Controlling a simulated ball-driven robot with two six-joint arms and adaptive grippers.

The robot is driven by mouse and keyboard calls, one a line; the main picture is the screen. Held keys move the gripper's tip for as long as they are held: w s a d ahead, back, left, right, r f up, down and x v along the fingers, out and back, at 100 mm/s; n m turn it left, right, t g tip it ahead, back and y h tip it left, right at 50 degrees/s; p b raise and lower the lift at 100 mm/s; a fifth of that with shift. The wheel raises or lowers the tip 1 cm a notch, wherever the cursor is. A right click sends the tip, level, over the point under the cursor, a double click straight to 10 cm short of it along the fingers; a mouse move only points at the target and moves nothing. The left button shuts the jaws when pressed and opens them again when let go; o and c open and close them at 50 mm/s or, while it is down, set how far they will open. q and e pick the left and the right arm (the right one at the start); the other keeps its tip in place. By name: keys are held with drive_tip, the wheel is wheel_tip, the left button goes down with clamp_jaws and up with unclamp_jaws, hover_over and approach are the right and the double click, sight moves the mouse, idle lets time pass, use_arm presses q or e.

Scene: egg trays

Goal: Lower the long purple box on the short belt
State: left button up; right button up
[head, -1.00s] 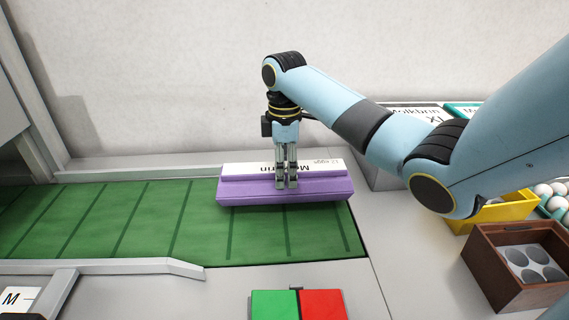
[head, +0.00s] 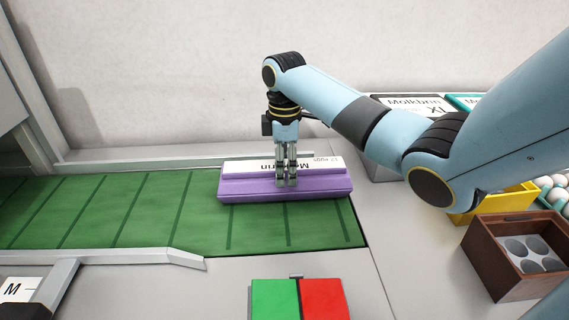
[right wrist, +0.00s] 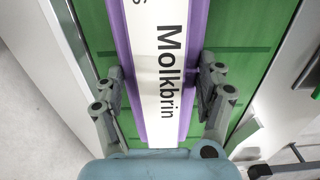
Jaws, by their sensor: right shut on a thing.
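The long purple box (head: 240,187) with a white lettered label is at the right end of the short green belt (head: 150,215), lying across its far side. My right gripper (head: 286,184) comes down from above and is shut on the box's raised middle. In the right wrist view the two fingers of the gripper (right wrist: 165,85) press on both sides of the purple box (right wrist: 138,128). The green belt (right wrist: 245,60) shows on both sides beneath it. Whether the box's underside touches the belt I cannot tell. My left gripper is not in view.
A green pad (head: 274,300) and a red pad (head: 324,300) lie in front of the belt. A brown wooden box (head: 490,270), a yellow tray (head: 515,203) and labelled cartons (head: 413,104) stand at the right. A grey rail (head: 130,254) edges the belt's near side.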

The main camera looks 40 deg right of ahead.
drive_tip(key=shift+f, duration=0.1)
drive_tip(key=o, duration=1.7)
drive_tip(key=shift+o, duration=0.2)
wheel_tip(320, 180, up, 8)
drive_tip(key=shift+f, duration=0.25)
